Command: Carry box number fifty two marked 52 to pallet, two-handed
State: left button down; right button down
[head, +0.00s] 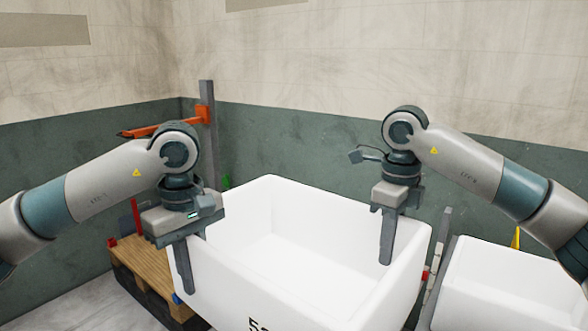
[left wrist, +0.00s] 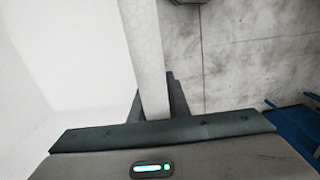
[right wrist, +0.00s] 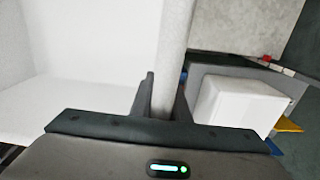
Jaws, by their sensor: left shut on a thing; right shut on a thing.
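The large white open box (head: 300,285) is in the middle of the head view, with part of a black number starting with 5 on its near wall at the bottom edge. My left gripper (head: 187,268) is shut on the box's left wall. The left wrist view shows that wall (left wrist: 148,60) running between its fingers. My right gripper (head: 388,240) is shut on the right wall, which also runs between its fingers in the right wrist view (right wrist: 172,60). The box looks empty inside. A wooden pallet (head: 150,268) lies to the left, partly hidden behind my left gripper and the box.
A second white box (head: 515,285) stands at the right, close to the held box. A grey post with an orange arm (head: 204,115) stands behind the pallet by the wall corner. Green and cream walls close the back. Bare floor (head: 75,305) shows at lower left.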

aim_at(216, 227)
pick_arm(q)
jog(key=shift+d, duration=0.1)
pick_arm(e)
jog(key=shift+a, duration=0.1)
